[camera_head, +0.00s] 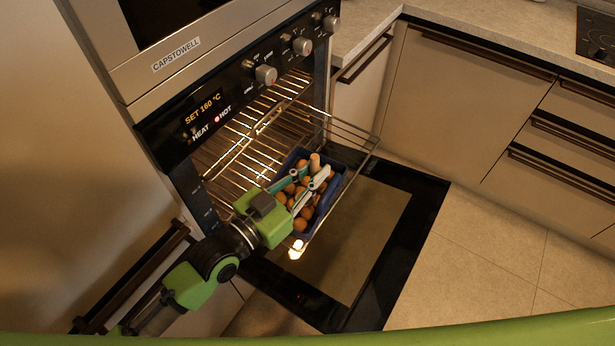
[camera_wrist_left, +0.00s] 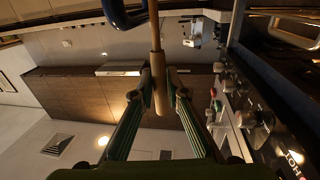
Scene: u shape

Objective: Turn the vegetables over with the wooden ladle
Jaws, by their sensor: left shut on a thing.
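A blue baking dish (camera_head: 333,190) rests on the pulled-out oven rack and holds several round orange-brown vegetables (camera_head: 304,212). My left gripper (camera_head: 312,183) is over the dish, shut on the wooden ladle (camera_head: 315,162), whose handle end sticks up above the fingers. In the left wrist view, the ladle handle (camera_wrist_left: 155,35) runs upright between the two fingertips (camera_wrist_left: 159,88). The ladle's bowl is hidden, so I cannot tell how it touches the vegetables. A blue curved edge shows at the top of the wrist view. My right gripper is not in view.
The wire rack (camera_head: 250,140) sticks out of the lit oven above the lowered black-framed oven door (camera_head: 374,290). The oven display (camera_head: 205,115) reads SET 160 °C. Cabinets (camera_head: 460,110) stand behind, and the tiled floor (camera_head: 480,260) at right is clear.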

